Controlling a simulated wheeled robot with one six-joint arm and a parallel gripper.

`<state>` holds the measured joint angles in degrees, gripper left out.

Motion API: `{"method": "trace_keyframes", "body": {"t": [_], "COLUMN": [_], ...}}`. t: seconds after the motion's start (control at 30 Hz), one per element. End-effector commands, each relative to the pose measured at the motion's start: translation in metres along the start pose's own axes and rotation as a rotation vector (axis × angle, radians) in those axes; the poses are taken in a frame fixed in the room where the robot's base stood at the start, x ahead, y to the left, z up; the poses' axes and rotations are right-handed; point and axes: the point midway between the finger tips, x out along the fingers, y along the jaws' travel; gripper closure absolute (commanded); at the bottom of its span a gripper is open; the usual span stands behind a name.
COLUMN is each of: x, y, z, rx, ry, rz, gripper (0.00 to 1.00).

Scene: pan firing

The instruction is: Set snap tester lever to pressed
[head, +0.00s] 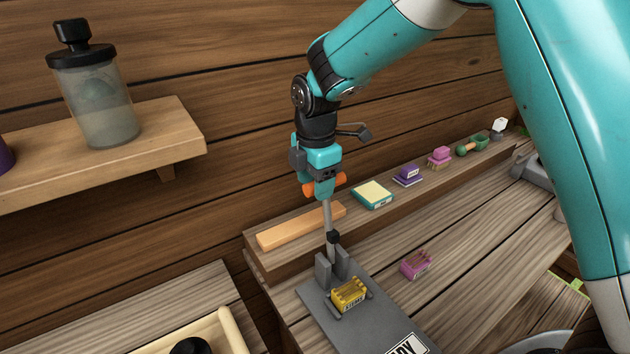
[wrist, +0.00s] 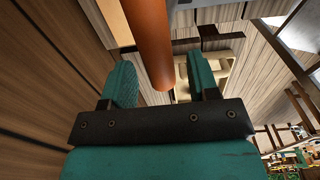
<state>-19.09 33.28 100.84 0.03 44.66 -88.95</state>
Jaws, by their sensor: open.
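The snap tester has a grey base plate (head: 372,322) on the bench, with two grey uprights and a lever (head: 328,218). The lever is a thin metal rod with a black collar, standing nearly upright. An orange crossbar handle (head: 339,179) is at its top. The handle also shows in the wrist view (wrist: 150,35) as a thick orange cylinder. My teal gripper (head: 324,188) points down at the handle. In the wrist view its open fingers (wrist: 160,80) stand either side of the handle's end, with gaps showing. The handle partly hides behind the gripper in the head view.
A yellow labelled block (head: 349,294) sits on the tester plate. A pink item (head: 416,264) lies right of it. A ledge behind carries an orange-brown bar (head: 300,229), a teal-and-yellow block (head: 372,194) and several small items. A shelf (head: 150,140) with a jar is at left.

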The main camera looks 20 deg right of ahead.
Motion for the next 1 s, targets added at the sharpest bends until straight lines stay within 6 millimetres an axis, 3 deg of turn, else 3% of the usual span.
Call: {"method": "trace_keyframes", "body": {"t": [0.2, 0.47, 0.7, 1.0], "x": [0.014, 0.015, 0.015, 0.016], "y": [0.0, 0.0, 0.0, -0.003], "z": [0.0, 0.0, 0.0, -0.009], "rx": [0.0, 0.0, 0.0, -0.014], "ry": [0.0, 0.0, 0.0, 0.001], "rz": [0.0, 0.0, 0.0, 0.024], "gripper": [0.45, 0.45, 1.0, 1.0]}}
